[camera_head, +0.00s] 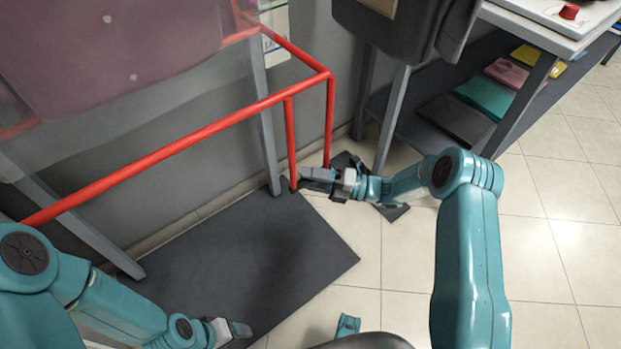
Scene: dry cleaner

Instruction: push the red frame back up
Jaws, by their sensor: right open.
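The red frame (190,146) is a thin tubular structure that runs from the lower left to a corner at the centre top, with two uprights going down there. My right gripper (303,178) is open near the lower ends of these uprights; I cannot tell whether it touches them. My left gripper (242,329) is low in the picture, above the edge of the dark mat, apart from the frame; its jaws are too small and unclear to read.
A dark mat (230,255) lies on the tiled floor below the frame. A grey machine with a pinkish translucent panel (120,50) stands behind it. A white-topped table (545,35) with a lower shelf of coloured folded items (485,96) is at right. Floor tiles at right are clear.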

